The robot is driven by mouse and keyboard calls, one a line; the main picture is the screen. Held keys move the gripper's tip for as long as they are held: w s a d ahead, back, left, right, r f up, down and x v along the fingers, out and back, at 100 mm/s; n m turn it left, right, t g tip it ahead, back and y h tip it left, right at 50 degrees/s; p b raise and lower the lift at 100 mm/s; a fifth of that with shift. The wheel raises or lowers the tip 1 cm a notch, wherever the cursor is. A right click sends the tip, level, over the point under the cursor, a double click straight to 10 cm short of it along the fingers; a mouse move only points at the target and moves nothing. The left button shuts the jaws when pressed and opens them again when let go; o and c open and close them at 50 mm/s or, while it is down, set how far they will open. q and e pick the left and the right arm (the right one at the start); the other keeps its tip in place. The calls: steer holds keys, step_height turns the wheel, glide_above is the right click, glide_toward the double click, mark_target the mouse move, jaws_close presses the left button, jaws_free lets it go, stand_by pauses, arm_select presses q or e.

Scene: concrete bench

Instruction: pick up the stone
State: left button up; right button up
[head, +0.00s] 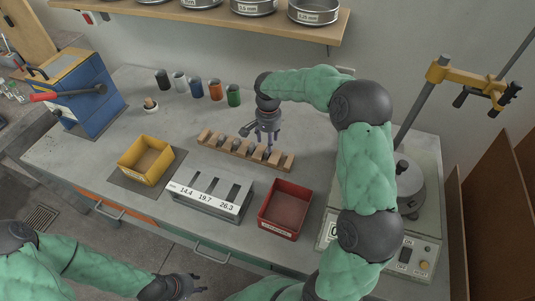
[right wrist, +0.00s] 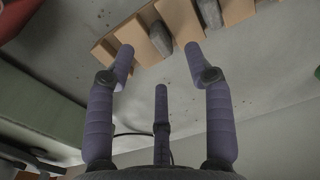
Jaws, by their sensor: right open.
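Several grey stones sit in a row in the slots of a wooden rack (head: 206,138) in the middle of the bench. One stone (right wrist: 161,40) shows between wooden blocks in the right wrist view, and another stone (right wrist: 210,13) lies to its right. My right gripper (head: 268,142) is over the rack, fingers pointing down, and partly hides it. In the right wrist view my right gripper (right wrist: 160,62) has its three fingers spread and nothing between them. My left gripper (head: 194,286) is low at the front edge of the head view, away from the rack; its opening is unclear.
In front of the rack are a yellow bin (head: 134,171), a grey slotted holder marked 14.4, 19.7 and 26.3 (head: 205,206), and a red bin (head: 279,228). Small coloured containers (head: 215,90) stand behind. A blue machine (head: 85,95) is left; a scale (head: 410,245) is right.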

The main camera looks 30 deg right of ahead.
mark_target(267, 153)
steer(key=shift+s+f+b, duration=0.1)
steer(key=shift+f+b, duration=1.1)
steer(key=shift+f, duration=1.55)
steer(key=shift+c, duration=0.3)
jaws_close()
